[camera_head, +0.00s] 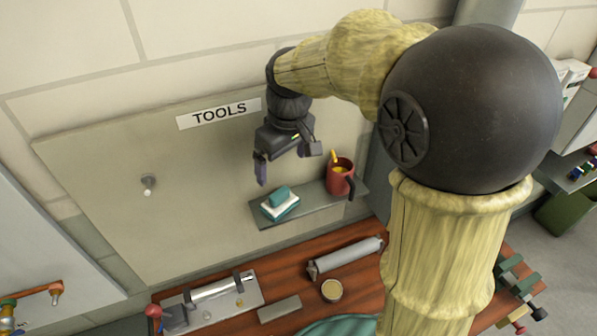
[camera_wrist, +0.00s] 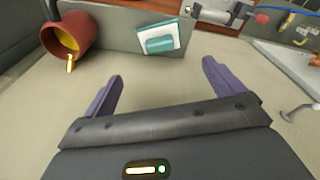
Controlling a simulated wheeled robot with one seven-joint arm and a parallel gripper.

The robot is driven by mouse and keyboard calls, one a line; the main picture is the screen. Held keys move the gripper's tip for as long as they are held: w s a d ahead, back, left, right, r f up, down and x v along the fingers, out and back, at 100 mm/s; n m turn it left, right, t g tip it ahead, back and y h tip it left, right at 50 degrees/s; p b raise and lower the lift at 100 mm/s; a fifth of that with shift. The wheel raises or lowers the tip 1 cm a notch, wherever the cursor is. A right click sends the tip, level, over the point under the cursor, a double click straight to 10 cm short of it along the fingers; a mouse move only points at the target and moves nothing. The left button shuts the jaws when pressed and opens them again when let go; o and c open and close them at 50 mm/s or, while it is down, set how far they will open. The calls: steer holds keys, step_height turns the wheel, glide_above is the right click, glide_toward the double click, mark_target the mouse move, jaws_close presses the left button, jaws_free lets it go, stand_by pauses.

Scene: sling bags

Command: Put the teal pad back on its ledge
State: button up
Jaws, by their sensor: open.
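The teal pad (camera_head: 280,204) has a white base and a teal block on top. It sits on the left part of a small grey ledge (camera_head: 312,210) fixed to the tool board. The pad also shows in the wrist view (camera_wrist: 158,41), lying on the ledge between and beyond my fingers. My gripper (camera_head: 285,165) is open and empty, in front of the board and above the pad. Its two purple fingers also show apart in the wrist view (camera_wrist: 160,82), with a gap between them and the pad.
A red mug (camera_head: 340,177) with something yellow in it stands on the ledge's right part. Below is a wooden bench (camera_head: 290,262) with a roller (camera_head: 345,257), a small round tin (camera_head: 331,290) and a grey block (camera_head: 279,308). A peg (camera_head: 148,184) sticks out of the board at left.

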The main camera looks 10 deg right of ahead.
steer(key=s+d+f+m+t+h, duration=0.1)
steer(key=s+d+f+m, duration=0.6)
steer(key=s+d+f, duration=0.4)
steer(key=shift+d+f+m, duration=0.15)
steer(key=shift+d+m, duration=0.25)
steer(key=shift+d, duration=0.35)
